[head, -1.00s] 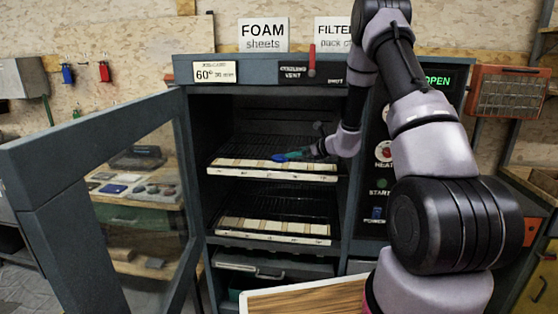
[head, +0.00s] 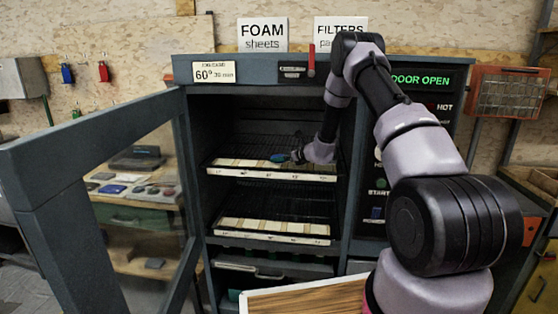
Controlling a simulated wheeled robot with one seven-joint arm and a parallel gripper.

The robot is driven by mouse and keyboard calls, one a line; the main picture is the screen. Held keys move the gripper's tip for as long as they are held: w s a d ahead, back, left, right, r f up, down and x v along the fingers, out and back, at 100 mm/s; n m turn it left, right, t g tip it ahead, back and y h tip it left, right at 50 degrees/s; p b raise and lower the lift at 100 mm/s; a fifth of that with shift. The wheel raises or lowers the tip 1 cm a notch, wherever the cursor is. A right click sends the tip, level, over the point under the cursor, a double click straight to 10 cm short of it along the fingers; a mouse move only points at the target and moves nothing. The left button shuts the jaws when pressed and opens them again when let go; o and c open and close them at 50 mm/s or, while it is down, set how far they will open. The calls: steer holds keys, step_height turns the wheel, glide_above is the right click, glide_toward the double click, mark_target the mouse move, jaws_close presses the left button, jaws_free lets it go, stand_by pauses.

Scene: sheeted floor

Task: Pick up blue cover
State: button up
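A small blue cover (head: 279,158) is on the upper rack of the open oven cabinet, just behind the rack's pale slotted front strip (head: 272,170). My gripper (head: 293,156) has reached in from the right, and its dark fingers are at the right end of the cover. The gripper hides part of the cover. The fingers are too small and dark to tell whether they are open or shut on it.
The oven door (head: 95,190) with its glass stands open to the left. A lower rack (head: 275,228) lies below. The oven's right wall and control panel (head: 430,90) are close beside my arm. A wood-topped surface (head: 305,297) is at the front.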

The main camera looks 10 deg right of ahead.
steer(key=c, duration=1.3)
